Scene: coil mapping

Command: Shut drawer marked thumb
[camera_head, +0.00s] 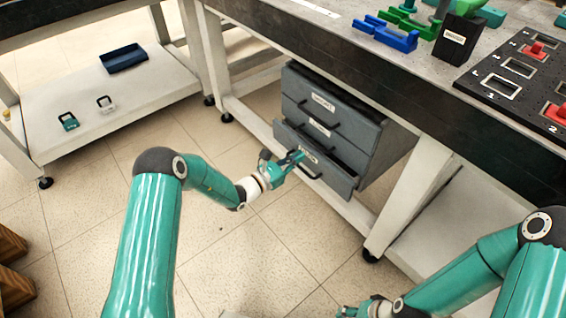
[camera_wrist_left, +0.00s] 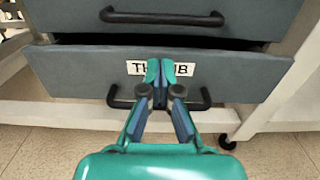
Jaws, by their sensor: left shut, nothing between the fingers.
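The thumb drawer (camera_head: 337,181) is the lowest drawer of a grey cabinet under the bench. It sticks out past the drawers above, and a dark gap shows over its front. In the left wrist view its grey front (camera_wrist_left: 235,90) carries a white label (camera_wrist_left: 188,69), partly hidden by my fingers, and a black handle (camera_wrist_left: 200,103). My left gripper (camera_head: 300,156) is shut and empty at this front; its fingertips (camera_wrist_left: 160,70) overlap the middle of the label. I cannot tell whether they touch. My right gripper (camera_head: 350,312) is at the bottom edge, mostly cut off.
The drawer above (camera_head: 318,128) has its own black handle (camera_wrist_left: 160,17). A white bench leg (camera_head: 408,195) stands right of the cabinet. Blue holders (camera_head: 385,35), a black labelled box (camera_head: 457,40) and a black board (camera_head: 510,70) are on the bench. The tiled floor (camera_head: 255,250) is clear.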

